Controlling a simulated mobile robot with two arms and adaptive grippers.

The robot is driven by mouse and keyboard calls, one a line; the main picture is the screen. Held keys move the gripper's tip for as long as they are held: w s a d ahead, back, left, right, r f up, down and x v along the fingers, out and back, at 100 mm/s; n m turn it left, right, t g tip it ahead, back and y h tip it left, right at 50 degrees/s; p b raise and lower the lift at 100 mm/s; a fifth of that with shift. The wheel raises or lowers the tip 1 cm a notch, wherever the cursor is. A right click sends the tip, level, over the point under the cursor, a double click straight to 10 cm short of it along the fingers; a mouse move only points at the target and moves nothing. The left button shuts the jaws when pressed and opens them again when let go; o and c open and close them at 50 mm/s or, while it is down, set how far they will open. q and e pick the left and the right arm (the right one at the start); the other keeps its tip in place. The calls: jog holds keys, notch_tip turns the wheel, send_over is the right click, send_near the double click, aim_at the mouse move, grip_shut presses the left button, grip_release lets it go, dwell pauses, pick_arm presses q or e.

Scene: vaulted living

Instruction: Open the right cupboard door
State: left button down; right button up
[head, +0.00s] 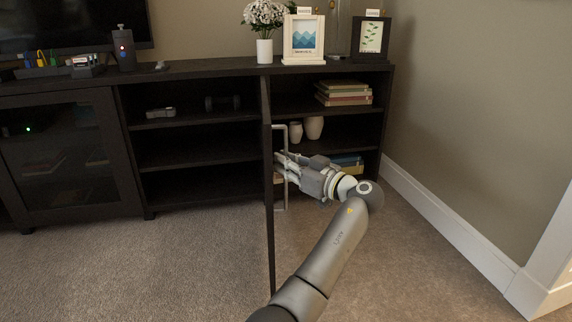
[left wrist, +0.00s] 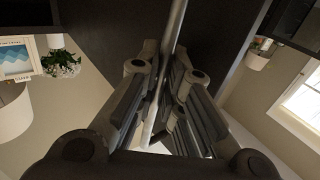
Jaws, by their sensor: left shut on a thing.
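The right cupboard door (head: 268,200) is dark and stands swung out from the cabinet, seen nearly edge-on in the head view. Its metal bar handle (head: 285,140) is on the door's right-hand face. My left gripper (head: 284,167) is shut on this handle, with the arm reaching up from the bottom of the picture. In the left wrist view the bar handle (left wrist: 176,32) runs between the two fingers of my left gripper (left wrist: 158,75), and the dark door panel (left wrist: 110,35) lies behind it. My right gripper is not in view.
The right compartment shows books (head: 343,93) and vases (head: 314,127). A flower vase (head: 264,52) and picture frames (head: 304,38) stand on the cabinet top (head: 200,70). A wall (head: 450,120) is close on the right. The carpet (head: 170,270) is clear left of the door.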

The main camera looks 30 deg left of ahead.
pick_arm(q)
jog(key=shift+f, duration=0.1)
jog(key=c, duration=1.9)
grip_release()
jog(key=shift+o, duration=0.3)
jog(key=v, duration=1.2)
